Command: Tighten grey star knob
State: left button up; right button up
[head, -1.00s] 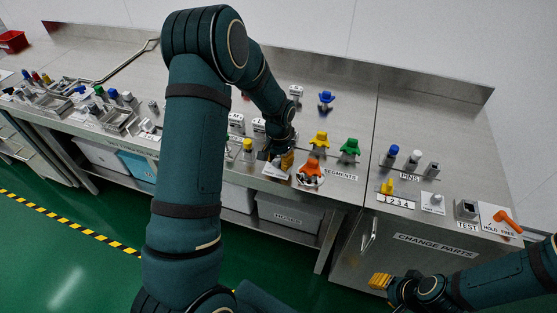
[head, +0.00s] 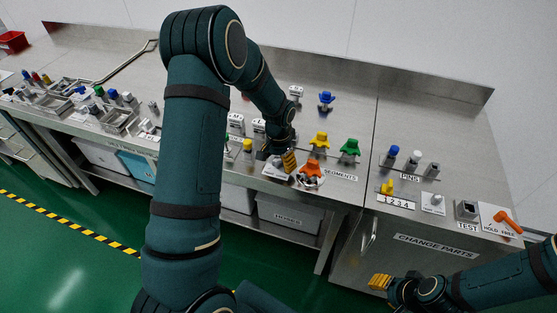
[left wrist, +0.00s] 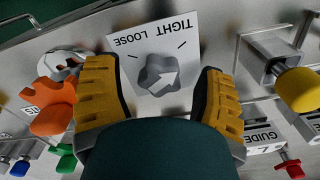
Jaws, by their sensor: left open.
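The grey star knob (left wrist: 159,75) shows in the left wrist view on a white plate marked TIGHT and LOOSE (left wrist: 150,35). In the head view the gripper and arm hide the knob. My right gripper (head: 380,282) is low at the right, away from the bench; its jaw state is unclear.
Yellow (head: 319,139), green (head: 350,147) and blue (head: 326,98) pieces stand nearby. A yellow-topped pin (left wrist: 299,90) is on the other side. The bench behind the blue piece is clear.

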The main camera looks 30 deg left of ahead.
aim_at(278, 161)
pick_arm(q)
jog(key=shift+r, duration=0.1)
notch_tip(278, 161, up, 12)
dwell(0.5)
jog(key=shift+s, duration=0.1)
dwell(0.4)
